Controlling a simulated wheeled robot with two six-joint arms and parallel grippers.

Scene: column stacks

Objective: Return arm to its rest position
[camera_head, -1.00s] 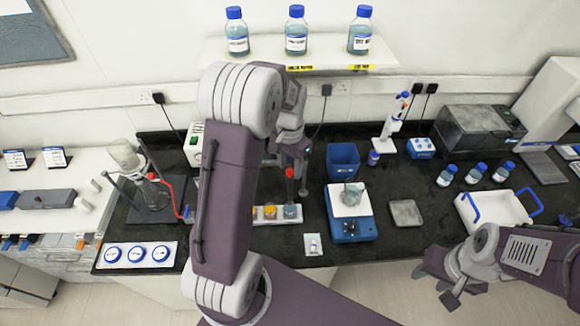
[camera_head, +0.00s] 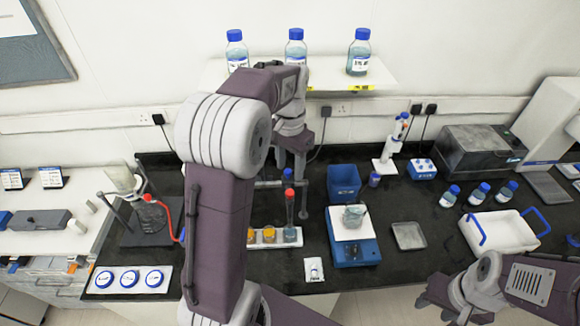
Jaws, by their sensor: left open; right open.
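My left arm rises through the middle of the view and bends over at the top. Its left gripper (camera_head: 291,172) points down, open, above a slim column with a red cap (camera_head: 290,193); no object shows between its fingers. The column stands upright at the right end of a white rack (camera_head: 268,246). My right gripper (camera_head: 440,303) is open at the lower right, in front of the bench's edge, with nothing visible in it.
A blue stirrer (camera_head: 353,254) bears a beaker (camera_head: 354,216), with a blue bin (camera_head: 343,183) behind. A white tray (camera_head: 500,250) with blue handles lies right. Bottles line the shelf (camera_head: 330,76), close to my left arm. A stand with glassware (camera_head: 150,215) is at left.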

